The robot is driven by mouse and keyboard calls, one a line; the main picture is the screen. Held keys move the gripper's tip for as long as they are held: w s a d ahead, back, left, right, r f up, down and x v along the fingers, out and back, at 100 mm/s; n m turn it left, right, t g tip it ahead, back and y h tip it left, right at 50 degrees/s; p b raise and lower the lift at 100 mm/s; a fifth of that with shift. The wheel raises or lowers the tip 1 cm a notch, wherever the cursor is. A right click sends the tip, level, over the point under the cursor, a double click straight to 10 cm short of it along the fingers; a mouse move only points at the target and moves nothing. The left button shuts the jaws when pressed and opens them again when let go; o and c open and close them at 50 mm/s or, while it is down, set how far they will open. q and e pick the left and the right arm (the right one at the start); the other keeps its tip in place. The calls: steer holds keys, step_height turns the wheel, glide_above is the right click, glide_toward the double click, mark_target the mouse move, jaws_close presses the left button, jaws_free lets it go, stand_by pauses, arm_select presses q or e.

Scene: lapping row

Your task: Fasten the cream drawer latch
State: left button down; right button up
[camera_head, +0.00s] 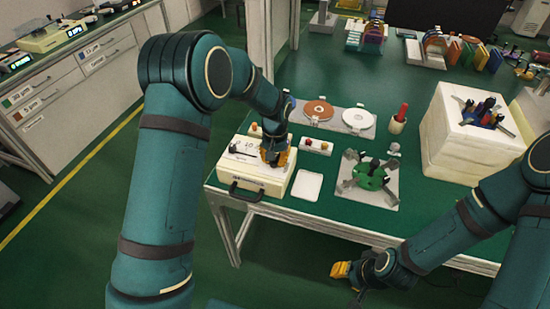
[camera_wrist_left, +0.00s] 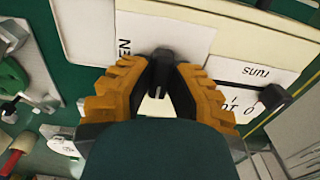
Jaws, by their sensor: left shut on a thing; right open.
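The cream drawer unit (camera_head: 262,182) stands at the left end of the green table, with a black handle (camera_head: 246,192) on its front. My left gripper (camera_head: 275,152) is over the right part of its top. In the left wrist view my left gripper (camera_wrist_left: 160,88) is shut on a small black latch lever (camera_wrist_left: 163,62) beside a white label ending in "EN". The lever's lower part is hidden between the fingers. A second black knob (camera_wrist_left: 272,97) sits by a scale on the unit. My right gripper (camera_head: 342,270) is open, low in front of the table, apart from everything.
A white pad (camera_head: 307,185) lies right of the unit. A green part with grey arms (camera_head: 370,174) sits on a grey plate farther right. Small button boxes (camera_head: 316,146), discs (camera_head: 318,109) and a red-handled tool (camera_head: 400,113) stand behind. A cream block (camera_head: 455,145) is at right.

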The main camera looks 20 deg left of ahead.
arm_select(q)
steer(key=shift+s+f, duration=0.1)
steer(key=c, duration=0.9)
jaws_free()
steer(key=shift+r, duration=0.45)
step_height(320, 180, up, 11)
